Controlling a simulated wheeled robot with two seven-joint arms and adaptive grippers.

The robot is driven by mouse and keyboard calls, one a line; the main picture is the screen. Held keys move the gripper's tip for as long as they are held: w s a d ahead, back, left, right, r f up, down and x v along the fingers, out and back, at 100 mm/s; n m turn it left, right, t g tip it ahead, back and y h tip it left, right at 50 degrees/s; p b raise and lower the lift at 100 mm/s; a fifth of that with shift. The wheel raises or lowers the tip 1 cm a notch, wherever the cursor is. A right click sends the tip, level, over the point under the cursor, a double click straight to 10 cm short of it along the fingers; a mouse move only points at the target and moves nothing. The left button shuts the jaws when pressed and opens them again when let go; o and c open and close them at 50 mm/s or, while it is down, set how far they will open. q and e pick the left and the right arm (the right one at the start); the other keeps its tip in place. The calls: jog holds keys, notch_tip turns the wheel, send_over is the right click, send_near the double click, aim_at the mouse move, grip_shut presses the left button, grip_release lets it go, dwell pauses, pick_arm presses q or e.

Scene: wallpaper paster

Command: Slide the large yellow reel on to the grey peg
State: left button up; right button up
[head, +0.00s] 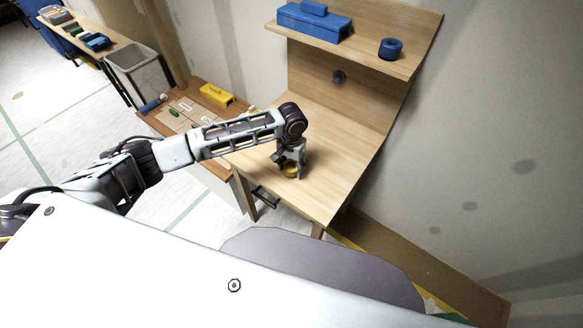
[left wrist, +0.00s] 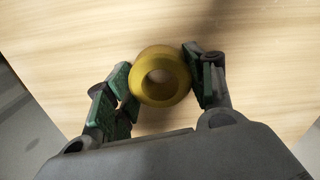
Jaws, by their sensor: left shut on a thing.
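The yellow reel (head: 290,174) is at the tips of my left gripper (head: 289,160), over the wooden bench top. In the left wrist view the reel (left wrist: 160,57) shows its round hole facing the camera, and the two green-padded fingers of my left gripper (left wrist: 158,73) are shut on its sides. I cannot tell whether it touches the bench. A dark grey round peg (head: 338,77) stands out from the upright wooden back panel, farther back and to the right of the gripper. My right gripper is not in view.
A shelf (head: 375,62) above the panel holds a blue toolbox (head: 314,22) and a blue reel (head: 390,48). A lower side table (head: 160,122) at left carries a yellow box (head: 216,94). The bench top (head: 330,150) right of my gripper is bare.

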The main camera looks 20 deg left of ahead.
pick_arm(q)
notch_tip(320, 180, up, 9)
jog(key=shift+f, duration=0.2)
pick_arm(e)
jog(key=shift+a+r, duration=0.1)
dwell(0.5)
